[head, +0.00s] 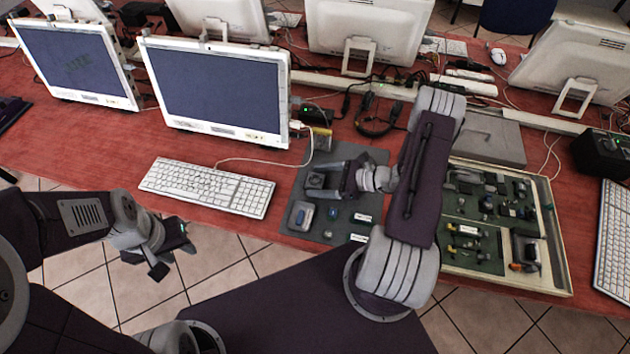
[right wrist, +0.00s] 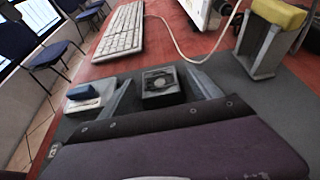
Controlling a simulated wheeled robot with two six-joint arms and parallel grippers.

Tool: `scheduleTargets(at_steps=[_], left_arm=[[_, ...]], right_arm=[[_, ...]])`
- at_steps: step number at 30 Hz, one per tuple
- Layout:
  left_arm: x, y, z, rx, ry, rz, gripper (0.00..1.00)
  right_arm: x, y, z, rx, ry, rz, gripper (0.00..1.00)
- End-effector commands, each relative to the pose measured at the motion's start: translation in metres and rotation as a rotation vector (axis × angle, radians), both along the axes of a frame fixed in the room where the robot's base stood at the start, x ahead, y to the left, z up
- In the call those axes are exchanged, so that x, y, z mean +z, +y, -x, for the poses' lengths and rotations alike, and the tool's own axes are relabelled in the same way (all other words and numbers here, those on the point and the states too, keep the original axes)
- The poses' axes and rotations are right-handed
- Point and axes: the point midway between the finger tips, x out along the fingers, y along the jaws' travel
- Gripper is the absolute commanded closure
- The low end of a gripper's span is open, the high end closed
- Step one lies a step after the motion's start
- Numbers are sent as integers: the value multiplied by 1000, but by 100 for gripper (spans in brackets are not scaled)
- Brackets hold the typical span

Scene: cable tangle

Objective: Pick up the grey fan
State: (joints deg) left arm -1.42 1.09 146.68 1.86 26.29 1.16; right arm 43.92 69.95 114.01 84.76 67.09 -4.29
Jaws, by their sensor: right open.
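The grey fan (head: 315,180), a small dark square block with a round face, lies on the dark grey mat (head: 285,222). In the right wrist view the fan (right wrist: 162,88) sits between the two spread fingers of my right gripper (right wrist: 160,76), with a gap visible on each side. In the head view my right gripper (head: 335,180) reaches in from the right around the fan; its fingers are open, and I cannot tell whether either touches the fan. My left gripper (head: 172,258) hangs off the table's front edge, open and empty, far from the fan.
A blue-and-white part (head: 303,215) lies near the fan. A yellow-topped grey block (right wrist: 272,38) stands behind it in the right wrist view. A white keyboard (head: 207,187) is left of the mat. A tray of parts (head: 560,270) is to the right. A monitor (head: 215,90) stands behind.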

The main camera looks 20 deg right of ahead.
Motion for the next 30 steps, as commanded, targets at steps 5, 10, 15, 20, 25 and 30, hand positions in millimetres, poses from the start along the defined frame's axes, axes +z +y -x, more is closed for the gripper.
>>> scheduleTargets(at_steps=[5, 10, 15, 20, 25, 30], left_arm=[[0, 0, 0, 0, 0, 0, 64], [0, 0, 0, 0, 0, 0, 64], [0, 0, 0, 0, 0, 0, 64], [1, 0, 0, 0, 0, 0, 64], [5, 0, 0, 0, 0, 0, 64], [3, 0, 0, 0, 0, 0, 64]], right_arm=[[0, 0, 0, 0, 0, 0, 47], [0, 0, 0, 0, 0, 0, 83], [1, -1, 0, 0, 0, 0, 83], [10, -1, 0, -1, -1, 1, 83], [38, -1, 0, -1, -3, 2, 83], [59, 12, -28, 7, -4, 4, 83]])
